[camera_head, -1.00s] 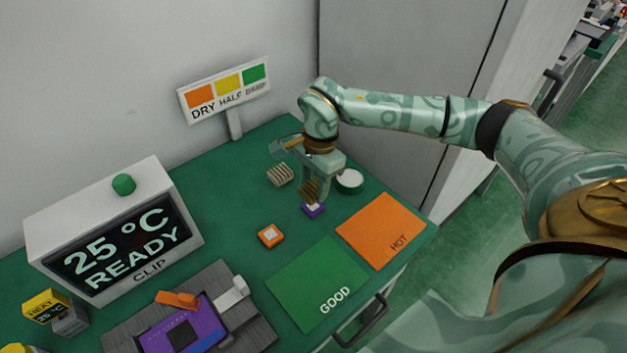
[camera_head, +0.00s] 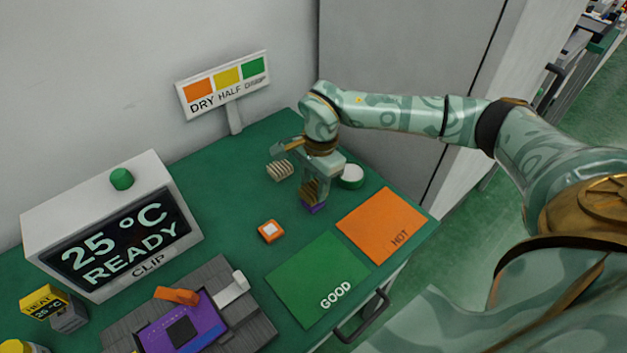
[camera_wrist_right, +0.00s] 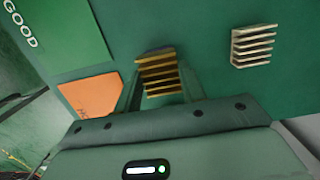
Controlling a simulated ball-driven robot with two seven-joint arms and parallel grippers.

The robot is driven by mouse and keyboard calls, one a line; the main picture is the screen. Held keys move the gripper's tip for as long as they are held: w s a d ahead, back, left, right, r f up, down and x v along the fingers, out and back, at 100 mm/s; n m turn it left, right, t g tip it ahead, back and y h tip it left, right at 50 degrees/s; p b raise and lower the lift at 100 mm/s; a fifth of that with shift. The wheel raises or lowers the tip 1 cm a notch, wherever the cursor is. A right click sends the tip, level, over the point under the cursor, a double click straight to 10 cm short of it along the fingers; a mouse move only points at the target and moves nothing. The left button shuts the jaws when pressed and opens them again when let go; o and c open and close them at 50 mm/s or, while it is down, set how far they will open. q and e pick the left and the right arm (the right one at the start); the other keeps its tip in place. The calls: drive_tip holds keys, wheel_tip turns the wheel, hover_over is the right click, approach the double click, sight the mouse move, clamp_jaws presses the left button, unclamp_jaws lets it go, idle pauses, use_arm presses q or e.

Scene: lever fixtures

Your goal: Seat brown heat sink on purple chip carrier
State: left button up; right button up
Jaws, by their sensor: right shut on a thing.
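The brown heat sink (camera_head: 311,190) is between the fingers of my right gripper (camera_head: 314,187), fins showing. In the right wrist view the finned brown heat sink (camera_wrist_right: 158,73) sits between the fingertips of my right gripper (camera_wrist_right: 160,90). The small purple chip carrier (camera_head: 314,209) is on the green table directly under the heat sink, which covers most of its top. I cannot tell whether the two touch. My left gripper is not in view.
A beige heat sink (camera_head: 279,170) lies behind the gripper, and a round white-topped item (camera_head: 351,176) stands close to its right. An orange carrier (camera_head: 271,231), green GOOD mat (camera_head: 318,280) and orange HOT mat (camera_head: 382,224) are nearer. A clip fixture (camera_head: 255,325) holds a purple board (camera_head: 205,328).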

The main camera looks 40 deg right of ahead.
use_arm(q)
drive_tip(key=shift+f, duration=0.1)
use_arm(e)
drive_tip(key=shift+f, duration=0.35)
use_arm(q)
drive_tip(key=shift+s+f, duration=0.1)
use_arm(e)
drive_tip(key=shift+f, duration=0.5)
drive_tip(key=o, duration=1.5)
drive_tip(key=shift+o, duration=0.2)
drive_tip(key=shift+r, duration=0.15)
drive_tip(key=shift+r+p, duration=2.75)
drive_tip(key=shift+r, duration=0.7)
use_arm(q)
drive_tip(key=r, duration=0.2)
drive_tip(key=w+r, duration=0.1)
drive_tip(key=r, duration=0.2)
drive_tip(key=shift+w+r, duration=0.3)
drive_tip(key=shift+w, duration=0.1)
